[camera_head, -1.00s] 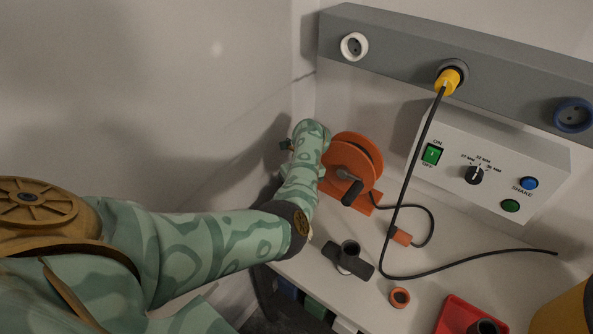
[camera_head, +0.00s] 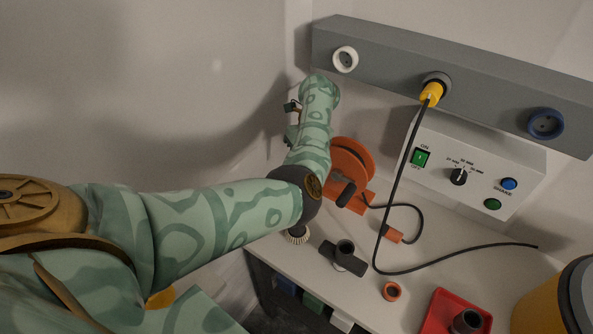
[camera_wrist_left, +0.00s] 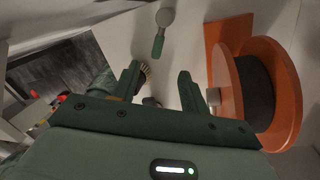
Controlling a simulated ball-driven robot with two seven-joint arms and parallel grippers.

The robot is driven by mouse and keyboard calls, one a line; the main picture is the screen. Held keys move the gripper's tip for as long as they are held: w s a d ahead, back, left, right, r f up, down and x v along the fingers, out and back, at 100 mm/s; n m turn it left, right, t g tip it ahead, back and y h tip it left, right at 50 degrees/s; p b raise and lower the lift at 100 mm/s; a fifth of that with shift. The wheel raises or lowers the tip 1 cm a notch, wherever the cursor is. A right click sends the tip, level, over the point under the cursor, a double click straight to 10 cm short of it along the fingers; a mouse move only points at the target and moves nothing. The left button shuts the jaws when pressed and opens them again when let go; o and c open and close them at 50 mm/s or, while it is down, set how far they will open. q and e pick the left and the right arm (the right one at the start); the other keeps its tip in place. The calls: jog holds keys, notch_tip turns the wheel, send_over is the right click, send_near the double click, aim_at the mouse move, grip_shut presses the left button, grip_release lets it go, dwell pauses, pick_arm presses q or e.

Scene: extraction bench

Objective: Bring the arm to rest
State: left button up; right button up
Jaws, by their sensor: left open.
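My left arm (camera_head: 220,218) reaches in from the left in the head view, its elbow bent and its forearm pointing up in front of the left part of the orange cable reel (camera_head: 352,160). The jaws are hidden in the head view. In the left wrist view my left gripper (camera_wrist_left: 159,82) is open, with nothing between its fingers. The orange reel (camera_wrist_left: 284,85) stands just to the right of the fingers there, apart from them as far as I can tell. My right gripper is in neither view.
A grey socket rail (camera_head: 390,75) holds a yellow plug (camera_head: 432,93) with a black cable. A white control box (camera_head: 480,160) hangs below.

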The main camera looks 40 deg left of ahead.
pick_arm(q)
jog(key=shift+w+d+r, duration=0.1)
jog(key=shift+w+r, duration=0.05)
jog(key=shift+r, duration=0.5)
jog(key=shift+w+d+r, duration=0.1)
jog(key=shift+r, duration=0.5)
